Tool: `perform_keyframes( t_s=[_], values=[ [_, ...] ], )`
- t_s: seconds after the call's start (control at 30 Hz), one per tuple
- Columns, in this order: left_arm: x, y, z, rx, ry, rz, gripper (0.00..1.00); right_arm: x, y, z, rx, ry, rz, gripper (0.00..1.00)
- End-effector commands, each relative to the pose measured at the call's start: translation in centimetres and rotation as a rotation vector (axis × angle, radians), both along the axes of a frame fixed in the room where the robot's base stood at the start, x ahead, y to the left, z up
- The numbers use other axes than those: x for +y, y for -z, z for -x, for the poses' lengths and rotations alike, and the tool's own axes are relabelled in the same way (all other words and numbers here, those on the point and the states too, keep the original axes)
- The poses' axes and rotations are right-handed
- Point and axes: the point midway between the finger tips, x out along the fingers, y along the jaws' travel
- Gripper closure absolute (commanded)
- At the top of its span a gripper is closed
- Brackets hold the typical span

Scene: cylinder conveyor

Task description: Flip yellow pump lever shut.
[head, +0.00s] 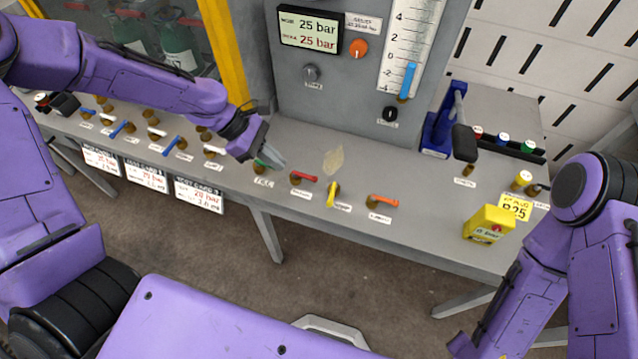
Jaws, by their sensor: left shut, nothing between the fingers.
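The yellow lever (331,195) sits near the front edge of the grey bench, on a brass fitting. In the picture it points up and down, while the red lever (305,177) to its left and the orange lever (384,201) to its right lie sideways. A small label beside it is too small to read. My left gripper (276,160) is shut and empty, left of the yellow lever and apart from it. It is close to a green lever (259,164) and partly hides it. My right arm shows at the lower right, but its gripper is out of view.
Several blue and white levers (170,145) line the bench to the left. A grey panel (300,105) with a display stands behind. A black-handled lever on a blue stand (436,130) and a yellow box (489,224) are to the right.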

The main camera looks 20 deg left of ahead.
Motion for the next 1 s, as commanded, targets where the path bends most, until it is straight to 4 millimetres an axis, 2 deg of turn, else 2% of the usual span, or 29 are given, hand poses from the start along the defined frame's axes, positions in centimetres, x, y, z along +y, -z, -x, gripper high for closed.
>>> perform_keyframes(
  t_s=[0.17, 0.6, 0.8, 1.0],
  values=[
    [-0.5, 0.8, 0.0, 0.002, 0.001, -0.002, 1.0, 0.0, 0.1, 0.0, 0.0, 0.0, 0.0, 0.57],
    [-6.2, 8.0, -0.2, 0.004, 0.0, -0.002, 1.0, 0.0, 0.4, 0.0, 0.0, 0.0, 0.0, 0.57],
    [-9.2, 8.4, -0.4, 0.002, 0.0, -0.004, 1.0, 0.0, -0.4, 0.0, 0.0, 0.0, 0.0, 0.57],
    [-10.2, 8.6, -0.6, -0.001, -0.002, -0.003, 1.0, 0.0, -0.5, 0.0, 0.0, 0.0, 0.0, 0.57]
  ],
)
